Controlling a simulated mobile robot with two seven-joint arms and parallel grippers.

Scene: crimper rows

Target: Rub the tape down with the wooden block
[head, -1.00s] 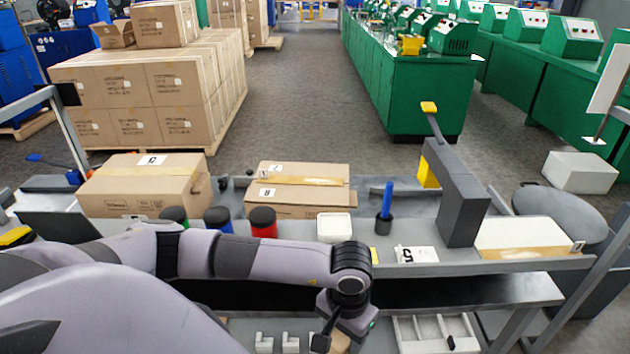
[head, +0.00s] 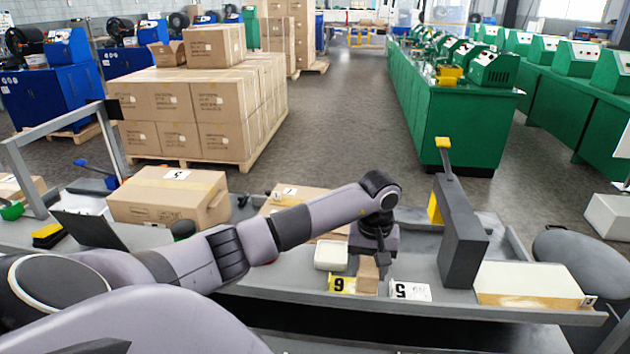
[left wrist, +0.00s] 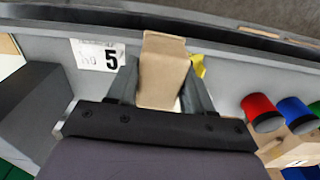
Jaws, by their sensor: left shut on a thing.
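My left gripper (head: 372,262) is shut on the tan wooden block (head: 367,277), holding it over the front part of the grey bench near the number cards. In the left wrist view the block (left wrist: 162,75) is between the two dark fingers of my gripper (left wrist: 162,88). A cardboard box (head: 285,196) stands behind my left arm, which hides much of it and its tape. Another cardboard box (head: 160,208) at the left has a tape strip (head: 195,183) along its top. My right gripper is not in view.
A white tray (head: 331,256), a yellow "6" card (head: 341,285) and a white "5" card (head: 410,291) are close to the block. A dark grey upright (head: 462,235) stands to the right. Red (left wrist: 262,110) and blue (left wrist: 294,112) containers show in the left wrist view.

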